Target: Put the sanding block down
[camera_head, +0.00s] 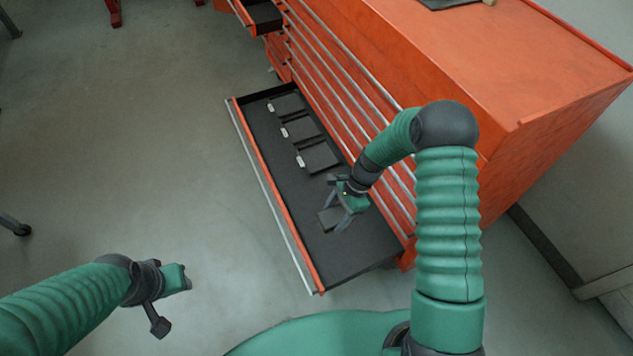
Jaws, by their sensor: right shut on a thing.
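The sanding block (328,219) appears as a small dark grey block low in the open drawer (262,203), toward its near end. My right gripper (342,217) reaches down into the drawer and is shut on it. The fingers partly cover the block, and I cannot tell whether its underside touches the drawer floor. My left gripper (172,308) hangs over the bare floor at the lower left, away from the drawer.
Three dark flat pieces with white tabs (318,157) lie in a row farther back in the drawer. The orange cabinet (490,60) stands close on the right. Another drawer (262,17) is open at the top.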

